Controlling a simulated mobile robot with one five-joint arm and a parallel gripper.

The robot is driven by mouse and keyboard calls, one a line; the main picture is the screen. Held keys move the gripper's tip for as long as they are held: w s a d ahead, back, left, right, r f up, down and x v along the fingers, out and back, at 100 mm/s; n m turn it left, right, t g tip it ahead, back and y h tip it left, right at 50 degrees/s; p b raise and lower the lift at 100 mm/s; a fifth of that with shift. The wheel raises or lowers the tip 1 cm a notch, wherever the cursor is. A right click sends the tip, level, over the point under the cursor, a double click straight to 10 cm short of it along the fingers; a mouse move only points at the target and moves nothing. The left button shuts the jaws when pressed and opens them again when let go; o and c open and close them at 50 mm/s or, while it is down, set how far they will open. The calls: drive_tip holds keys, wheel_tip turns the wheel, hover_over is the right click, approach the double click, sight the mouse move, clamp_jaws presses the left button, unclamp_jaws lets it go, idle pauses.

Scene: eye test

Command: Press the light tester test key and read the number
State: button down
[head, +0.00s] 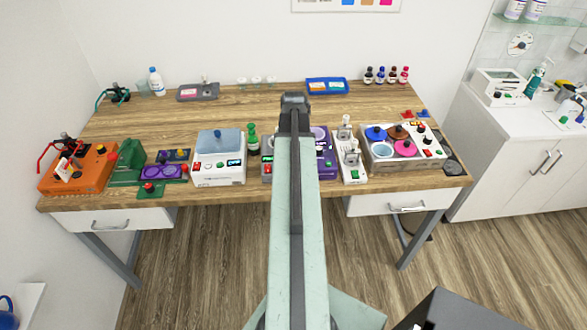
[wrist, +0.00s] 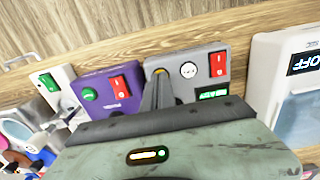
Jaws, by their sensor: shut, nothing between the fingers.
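A grey tester box (wrist: 188,71) lies under my gripper in the wrist view. It has a red switch (wrist: 218,64), a round white dial (wrist: 188,70), a small lit green display (wrist: 213,94) and a yellow key (wrist: 160,71). I cannot tell from its label whether it is the light tester, and the display's digits are too small to read. My gripper (wrist: 159,77) is shut and empty, its tips at the yellow key and partly covering it. I cannot tell whether they touch it. In the head view my arm hides most of the grey box (head: 266,168).
A purple box (wrist: 107,93) with a green button and red switch stands close beside the grey box. A white box (wrist: 268,65) with an OFF display stands on its other side.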

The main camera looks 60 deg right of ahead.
drive_tip(key=shift+f, duration=0.25)
drive_tip(key=shift+r, duration=0.1)
wheel_tip(320, 180, up, 8)
drive_tip(key=p, duration=0.7)
drive_tip(key=shift+p, duration=0.35)
